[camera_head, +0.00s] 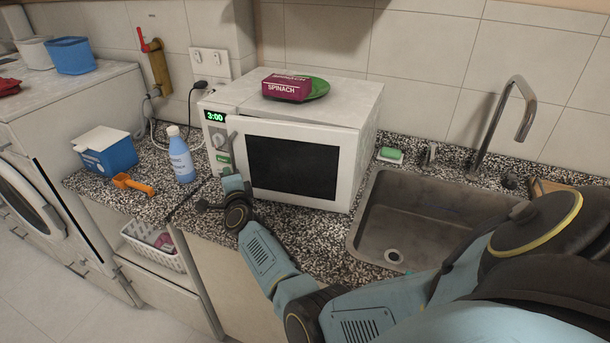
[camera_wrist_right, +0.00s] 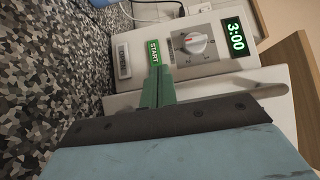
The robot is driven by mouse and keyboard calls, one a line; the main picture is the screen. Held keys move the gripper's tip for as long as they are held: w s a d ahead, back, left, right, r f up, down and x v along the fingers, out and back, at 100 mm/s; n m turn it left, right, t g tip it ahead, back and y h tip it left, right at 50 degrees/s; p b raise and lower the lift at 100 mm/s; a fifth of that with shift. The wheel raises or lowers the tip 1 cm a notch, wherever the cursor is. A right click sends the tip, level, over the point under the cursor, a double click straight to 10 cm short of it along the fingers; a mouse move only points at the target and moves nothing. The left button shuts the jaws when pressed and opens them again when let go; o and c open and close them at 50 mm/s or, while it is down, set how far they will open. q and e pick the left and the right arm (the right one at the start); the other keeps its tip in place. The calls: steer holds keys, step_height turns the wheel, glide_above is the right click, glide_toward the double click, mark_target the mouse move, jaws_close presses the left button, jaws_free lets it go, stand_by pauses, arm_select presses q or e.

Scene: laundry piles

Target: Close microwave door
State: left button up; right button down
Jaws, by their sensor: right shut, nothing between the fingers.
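The white microwave (camera_head: 352,94) stands on the speckled counter. Its door (camera_head: 347,172), with a dark window, lies nearly in line with the front; I cannot tell whether a small gap is left. The door handle (camera_head: 230,150) is on the door's left side. The control panel (camera_wrist_right: 214,60) shows 3:00, a dial and a green START button (camera_wrist_right: 153,52). My right gripper (camera_head: 231,178) is shut and empty, low in front of the panel and the door's left edge. In the right wrist view its fingers (camera_wrist_right: 158,84) point at the START button; contact is unclear. My left gripper is out of view.
The sink (camera_head: 400,256) is at right.

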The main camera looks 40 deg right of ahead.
steer(key=shift+w+d+f+h, duration=0.1)
steer(key=shift+w+d+h, duration=0.15)
steer(key=shift+d, duration=0.4)
